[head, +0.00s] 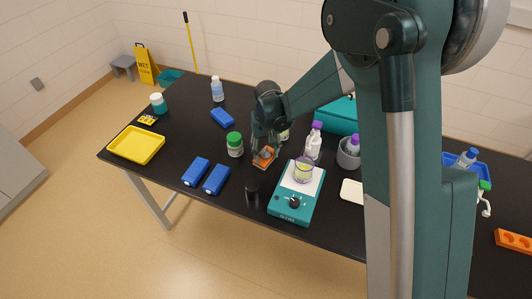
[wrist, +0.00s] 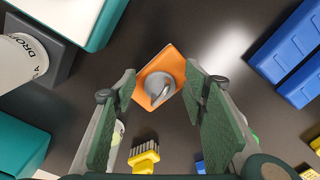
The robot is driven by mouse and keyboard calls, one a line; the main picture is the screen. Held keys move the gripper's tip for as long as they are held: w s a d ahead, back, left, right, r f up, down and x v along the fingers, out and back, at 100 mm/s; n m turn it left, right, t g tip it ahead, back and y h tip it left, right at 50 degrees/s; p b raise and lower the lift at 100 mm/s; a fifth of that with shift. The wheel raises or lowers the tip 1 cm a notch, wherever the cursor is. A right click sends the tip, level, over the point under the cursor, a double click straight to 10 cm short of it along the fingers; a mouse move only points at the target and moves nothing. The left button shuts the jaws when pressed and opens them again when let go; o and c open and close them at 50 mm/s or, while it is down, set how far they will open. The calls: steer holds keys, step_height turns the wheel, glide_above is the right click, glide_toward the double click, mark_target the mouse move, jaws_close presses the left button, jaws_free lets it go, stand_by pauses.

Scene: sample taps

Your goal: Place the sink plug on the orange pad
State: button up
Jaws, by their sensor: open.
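The orange pad (head: 268,162) lies on the black table below my gripper (head: 262,137); it also shows in the wrist view (wrist: 173,60). The grey, round sink plug (wrist: 159,84) sits on the pad, near its middle, with a raised grip on top. In the wrist view my gripper (wrist: 160,74) is open, with a green-padded finger on each side of the plug and apart from it. Nothing is held. In the head view my gripper partly hides the plug and pad.
A teal scale (head: 290,207) with a beaker stands right of the pad. A green-lidded jar (head: 235,144) stands left, and blue boxes (head: 216,179) lie front left. A dark cylinder (head: 252,193) stands in front. A yellow-handled brush (wrist: 144,156) shows below the pad in the wrist view.

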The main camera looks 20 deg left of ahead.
mark_target(267, 156)
steer(key=shift+r, duration=0.1)
step_height(267, 156, up, 12)
stand_by(0.7)
steer(key=shift+d, duration=0.1)
stand_by(0.5)
steer(key=s+d+r+m+t, duration=0.1)
steer(key=d+r, duration=0.4)
steer(key=d, duration=0.4)
steer(key=s+d+r+m+t+y, duration=0.1)
steer(key=s+d+r, duration=0.1)
steer(key=d+r, duration=0.55)
steer(key=s+d+r+m+t, duration=0.1)
steer(key=d+r, duration=0.3)
steer(key=d, duration=0.7)
steer(key=s+d+m+t+h, duration=0.1)
steer(key=s+d+m+t, duration=0.2)
steer(key=s+d, duration=1.5)
steer(key=d+t, duration=0.1)
steer(key=d, duration=0.3)
steer(key=shift+s+d+r+m, duration=0.3)
steer(key=shift+m, duration=0.1)
